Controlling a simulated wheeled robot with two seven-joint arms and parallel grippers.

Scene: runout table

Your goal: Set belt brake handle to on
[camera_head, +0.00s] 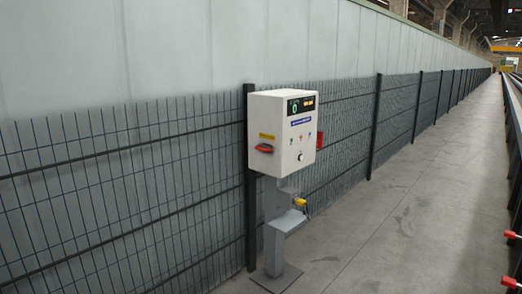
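A white control box (284,133) stands on a grey pedestal (276,235) against the mesh fence. A red handle (264,148) is on its left side below a small yellow label (266,136). The handle looks roughly level; the label is too small to read, so I cannot tell whether this is the belt brake handle or which setting it shows. The front has a dark display (301,105), small buttons and a knob (300,157). A red part (320,140) shows at the box's right side. Neither of my grippers is in view.
Dark mesh fence (110,200) runs along a pale wall. Bare concrete floor (410,215) lies to the right. A long dark table or rail with red-tipped parts (510,282) borders the right edge.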

